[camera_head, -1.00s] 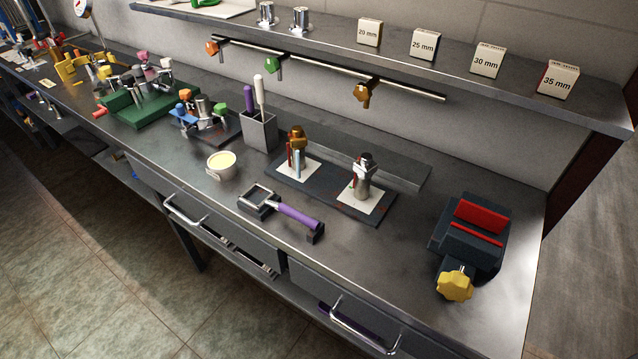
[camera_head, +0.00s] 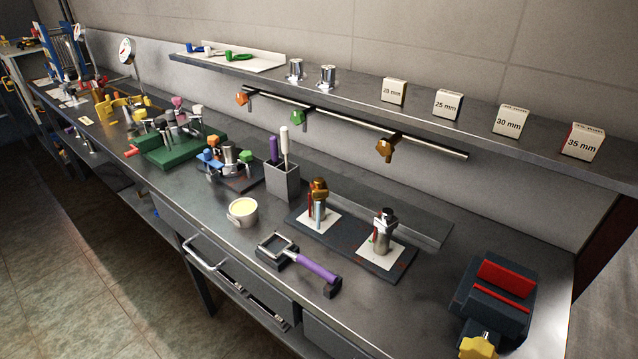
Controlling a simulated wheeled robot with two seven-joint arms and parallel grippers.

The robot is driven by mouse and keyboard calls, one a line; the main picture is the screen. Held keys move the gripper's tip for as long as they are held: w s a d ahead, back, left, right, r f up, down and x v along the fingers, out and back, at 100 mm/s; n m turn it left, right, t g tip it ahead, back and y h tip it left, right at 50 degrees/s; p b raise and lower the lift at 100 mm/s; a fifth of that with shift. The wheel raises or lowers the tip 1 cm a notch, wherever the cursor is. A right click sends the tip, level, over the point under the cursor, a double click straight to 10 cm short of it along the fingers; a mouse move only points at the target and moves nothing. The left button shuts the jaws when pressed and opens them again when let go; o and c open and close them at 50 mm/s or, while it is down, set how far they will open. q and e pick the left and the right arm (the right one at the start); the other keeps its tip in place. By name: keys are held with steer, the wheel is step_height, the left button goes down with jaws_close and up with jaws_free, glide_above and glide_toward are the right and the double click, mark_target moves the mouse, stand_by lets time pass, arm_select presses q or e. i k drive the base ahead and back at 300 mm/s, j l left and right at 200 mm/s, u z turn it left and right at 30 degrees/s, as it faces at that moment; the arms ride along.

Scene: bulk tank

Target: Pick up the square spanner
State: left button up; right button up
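The square spanner (camera_head: 316,268) has a purple handle and a square, open metal head. It lies near the front edge of the workbench, its head to the left and its handle running to the lower right. Small dark blocks show under its head and at its handle end. Neither of my grippers is in view, so nothing of mine is seen touching it.
A cream-filled pot (camera_head: 243,213) stands left of the spanner. A dark board (camera_head: 340,233) with two metal fittings lies behind it. A vice with red jaws (camera_head: 503,285) is at right. A grey holder (camera_head: 283,184) and a shelf (camera_head: 350,99) are farther back. Bare bench lies between spanner and vice.

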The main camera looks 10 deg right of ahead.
mark_target(308, 263)
steer(key=k+l+u, duration=0.1)
steer(key=l+u, duration=0.25)
steer(key=k+l+u, duration=0.2)
steer(key=u, duration=0.2)
steer(key=k+l+u, duration=0.2)
steer(key=u, duration=0.15)
steer(key=l, duration=0.1)
